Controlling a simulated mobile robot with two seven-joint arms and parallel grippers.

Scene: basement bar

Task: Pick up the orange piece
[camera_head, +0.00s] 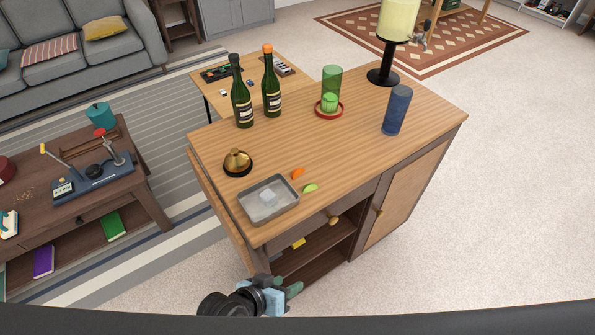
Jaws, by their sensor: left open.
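The orange piece (297,173) is a small orange wedge lying on the wooden bar cabinet top (350,155), just right of a grey metal tray (246,211). A green lime piece (311,188) lies close to it, slightly nearer to me. My left gripper (287,286) is at the bottom of the view, in front of the cabinet's near side and well apart from the orange piece. It is open, with nothing seen between its fingers. My right gripper is not in view.
The tray holds clear ice (268,196). A brass bell (237,163) stands behind it. The cabinet top's right front is clear.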

